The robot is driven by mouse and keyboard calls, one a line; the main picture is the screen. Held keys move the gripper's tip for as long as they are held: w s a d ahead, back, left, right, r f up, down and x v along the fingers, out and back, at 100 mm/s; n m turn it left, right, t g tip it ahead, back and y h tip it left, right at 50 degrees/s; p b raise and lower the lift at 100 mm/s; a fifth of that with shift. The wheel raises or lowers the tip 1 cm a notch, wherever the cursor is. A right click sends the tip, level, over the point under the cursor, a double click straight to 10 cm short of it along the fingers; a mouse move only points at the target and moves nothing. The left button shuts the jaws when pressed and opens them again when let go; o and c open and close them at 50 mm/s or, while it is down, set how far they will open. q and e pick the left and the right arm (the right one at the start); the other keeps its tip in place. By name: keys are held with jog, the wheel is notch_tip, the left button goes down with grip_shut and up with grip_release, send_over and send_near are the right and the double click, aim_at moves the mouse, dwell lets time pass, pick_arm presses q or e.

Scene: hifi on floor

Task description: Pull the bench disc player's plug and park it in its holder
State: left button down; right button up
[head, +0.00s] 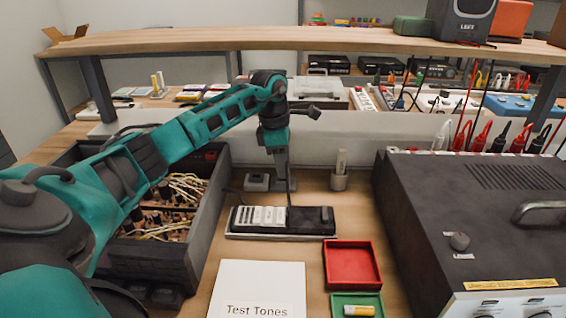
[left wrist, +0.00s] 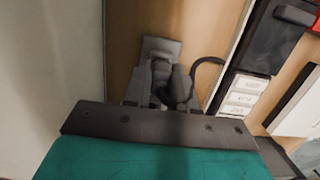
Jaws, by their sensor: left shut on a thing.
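My left gripper (head: 281,180) reaches down behind the labelled black power strip (head: 312,219). In the left wrist view my left gripper (left wrist: 163,88) is shut on a dark plug (left wrist: 178,86), partly hidden by the fingers. A black cable (left wrist: 207,68) curves from near the plug toward the power strip (left wrist: 276,45). A small grey block (left wrist: 160,47), possibly the holder, lies just beyond the fingertips; a grey block (head: 256,182) also shows beside the gripper in the head view. I cannot tell whether the plug touches it. I cannot tell which unit is the disc player. My right gripper is out of view.
An open dark chassis with wiring (head: 205,232) stands left, under my arm. A large dark instrument (head: 475,185) stands right. A wooden shelf (head: 300,40) runs overhead.

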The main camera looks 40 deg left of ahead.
pick_arm(q)
jog(key=shift+f, duration=0.5)
dwell(0.4)
dwell(0.3)
jog(key=c, duration=0.8)
grip_release()
jog(key=shift+c, duration=0.2)
notch_tip(320, 180, up, 18)
jog(key=s+a+p, duration=0.1)
jog(key=p, duration=0.5)
jog(key=shift+a+p, duration=0.25)
jog(key=shift+p, duration=0.1)
jog(key=shift+s+f, duration=0.15)
